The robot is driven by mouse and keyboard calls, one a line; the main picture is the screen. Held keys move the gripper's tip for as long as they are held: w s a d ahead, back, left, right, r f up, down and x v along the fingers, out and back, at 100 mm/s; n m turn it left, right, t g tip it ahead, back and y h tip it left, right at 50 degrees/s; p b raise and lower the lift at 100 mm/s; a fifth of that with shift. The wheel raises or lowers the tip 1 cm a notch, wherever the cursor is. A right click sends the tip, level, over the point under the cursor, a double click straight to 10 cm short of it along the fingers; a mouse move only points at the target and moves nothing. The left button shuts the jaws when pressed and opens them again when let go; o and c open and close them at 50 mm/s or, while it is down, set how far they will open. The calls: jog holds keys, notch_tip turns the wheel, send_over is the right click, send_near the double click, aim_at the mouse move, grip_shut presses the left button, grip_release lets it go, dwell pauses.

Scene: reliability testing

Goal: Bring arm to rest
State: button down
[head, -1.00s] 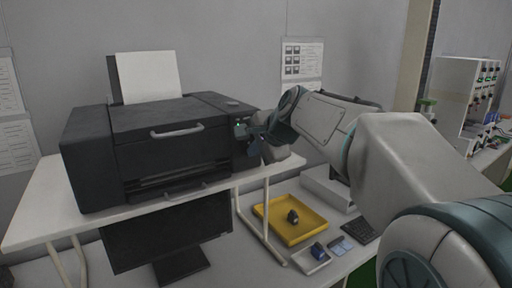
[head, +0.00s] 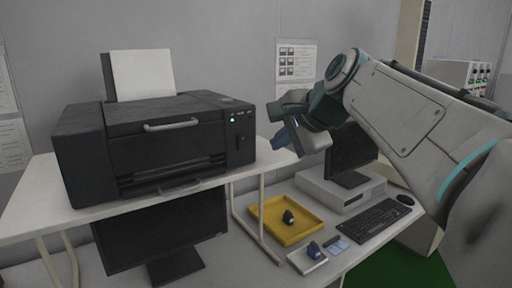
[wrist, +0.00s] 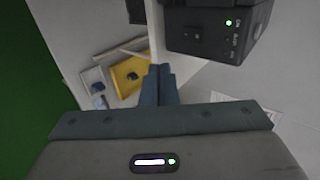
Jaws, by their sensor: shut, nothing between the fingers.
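My gripper (head: 283,138) hangs in the air to the right of the black printer (head: 150,145), apart from it. Its fingers are together and hold nothing. In the wrist view the shut fingers (wrist: 159,84) point out over the yellow tray and the table below. My arm reaches in from the right side of the head view. The printer stands on a raised white shelf (head: 20,215), and a green light shows on its front panel. The printer's corner also shows in the wrist view (wrist: 215,30).
Below the gripper, a yellow tray (head: 268,232) holds a small dark object. A small white tray (head: 300,266) with a blue object, a keyboard (head: 375,222), a mouse (head: 405,199) and a monitor (head: 352,160) are nearby. Another monitor (head: 150,235) stands under the shelf.

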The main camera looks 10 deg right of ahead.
jog(key=s+f+n+g+h, duration=0.2)
jog(key=s+f+n, duration=0.4)
jog(key=f, duration=0.8)
jog(key=s+f+n+g+h, duration=0.2)
jog(key=s+f+n+g, duration=0.2)
jog(key=s+f+n, duration=0.3)
jog(key=s+f, duration=0.5)
jog(key=f, duration=0.3)
